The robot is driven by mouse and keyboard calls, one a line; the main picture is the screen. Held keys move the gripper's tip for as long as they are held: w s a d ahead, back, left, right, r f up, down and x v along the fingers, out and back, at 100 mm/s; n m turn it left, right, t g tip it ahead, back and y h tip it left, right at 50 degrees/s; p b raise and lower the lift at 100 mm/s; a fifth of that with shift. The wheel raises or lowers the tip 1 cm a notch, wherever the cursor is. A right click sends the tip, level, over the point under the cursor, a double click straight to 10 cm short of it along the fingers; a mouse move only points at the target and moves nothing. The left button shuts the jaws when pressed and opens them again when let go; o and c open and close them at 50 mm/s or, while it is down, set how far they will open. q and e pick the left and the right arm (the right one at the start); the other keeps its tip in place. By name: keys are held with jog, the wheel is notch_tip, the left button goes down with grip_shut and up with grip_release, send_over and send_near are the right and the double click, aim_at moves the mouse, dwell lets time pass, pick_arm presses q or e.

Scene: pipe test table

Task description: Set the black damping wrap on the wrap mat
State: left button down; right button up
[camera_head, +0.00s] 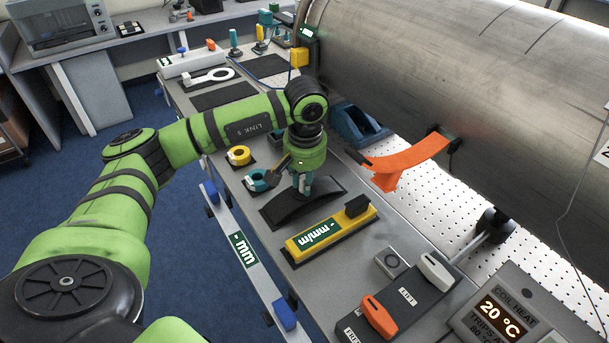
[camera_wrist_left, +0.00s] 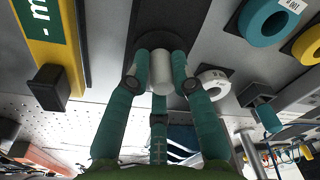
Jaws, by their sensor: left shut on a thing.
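The black damping wrap (camera_head: 290,208) is a dark arched piece on the near table, below my left gripper. A flat dark mat (camera_head: 331,186) shows under and beside it; I cannot tell whether the wrap touches it or whether this is the wrap mat. My left gripper (camera_head: 303,188) points down over the middle of the wrap. In the left wrist view its fingers (camera_wrist_left: 160,80) are shut on a pale, knob-like cylinder in front of the dark wrap (camera_wrist_left: 165,25). The wrap's middle is partly hidden by the gripper. My right gripper is not in view.
A yellow level (camera_head: 330,233) lies just in front of the wrap. A teal roll (camera_head: 257,181) and a yellow roll (camera_head: 239,155) sit to its left. Dark mats (camera_head: 224,95) lie farther back.

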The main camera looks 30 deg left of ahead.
pick_arm(q)
jog(key=shift+f, duration=0.1)
jog(key=c, duration=1.1)
grip_release()
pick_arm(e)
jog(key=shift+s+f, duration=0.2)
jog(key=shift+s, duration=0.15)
pick_arm(q)
jog(key=shift+r, duration=0.5)
jog(key=shift+s+d+r+b, duration=0.2)
jog(key=shift+r+b, duration=0.25)
jog(key=shift+r, duration=1.4)
jog(key=shift+s+d+r+b, duration=0.15)
jog(key=shift+r+b, duration=0.25)
jog(key=shift+r, duration=1.5)
jog(key=shift+s+d+r+b, duration=0.15)
jog(key=shift+r+b, duration=0.3)
jog(key=shift+r, duration=1.4)
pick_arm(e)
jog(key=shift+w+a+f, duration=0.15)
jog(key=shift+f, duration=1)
